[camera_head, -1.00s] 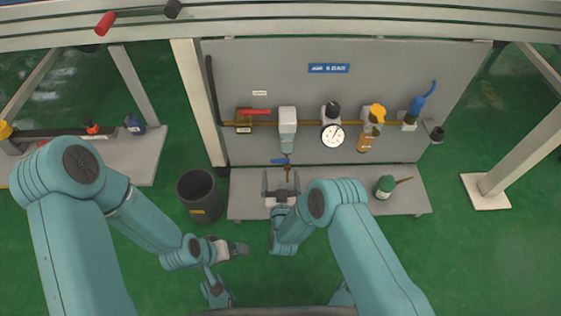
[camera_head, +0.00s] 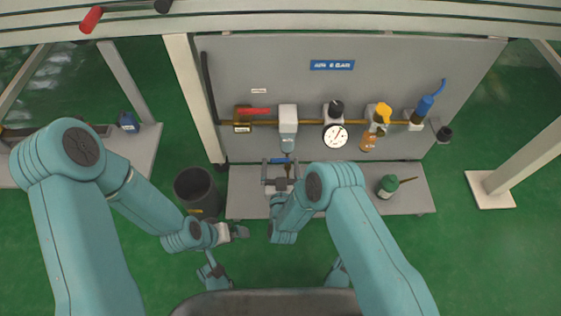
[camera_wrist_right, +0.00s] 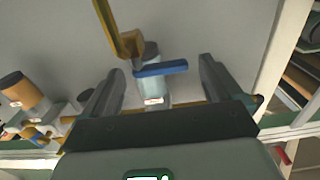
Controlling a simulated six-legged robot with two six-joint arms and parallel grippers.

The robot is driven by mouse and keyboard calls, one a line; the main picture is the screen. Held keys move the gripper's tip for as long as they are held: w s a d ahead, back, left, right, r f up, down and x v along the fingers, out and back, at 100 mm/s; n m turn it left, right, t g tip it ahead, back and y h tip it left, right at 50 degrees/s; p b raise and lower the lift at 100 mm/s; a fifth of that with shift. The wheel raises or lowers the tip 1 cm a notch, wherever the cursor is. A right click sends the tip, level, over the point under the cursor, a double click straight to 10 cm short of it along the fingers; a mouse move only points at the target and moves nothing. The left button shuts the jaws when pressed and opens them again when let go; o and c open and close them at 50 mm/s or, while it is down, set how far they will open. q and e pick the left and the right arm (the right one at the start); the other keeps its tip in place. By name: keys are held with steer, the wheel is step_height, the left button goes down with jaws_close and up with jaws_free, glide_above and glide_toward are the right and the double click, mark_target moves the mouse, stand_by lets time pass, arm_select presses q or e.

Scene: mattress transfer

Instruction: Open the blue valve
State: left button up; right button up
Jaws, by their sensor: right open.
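The blue valve handle (camera_head: 279,160) lies crosswise below the grey filter unit (camera_head: 288,127) on the panel. In the right wrist view the blue handle (camera_wrist_right: 160,68) sits beside a brass pipe piece, in front of a clear bowl. My right gripper (camera_head: 281,168) is open, its fingers pointing at the panel on either side of the handle. In the right wrist view my right gripper's fingers (camera_wrist_right: 162,75) flank the handle with a gap; no contact shows. My left gripper (camera_head: 235,232) is low at left, away from the panel; its jaw opening is unclear.
A red lever (camera_head: 254,111), a pressure gauge (camera_head: 335,136) and a blue fitting (camera_head: 424,105) are on the same panel. A green oil can (camera_head: 387,187) stands on the grey shelf (camera_head: 345,202) at right. A black bin (camera_head: 197,190) stands left of the shelf.

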stand_by(0.4)
steer(key=c, duration=1.1)
steer(key=shift+o, duration=0.2)
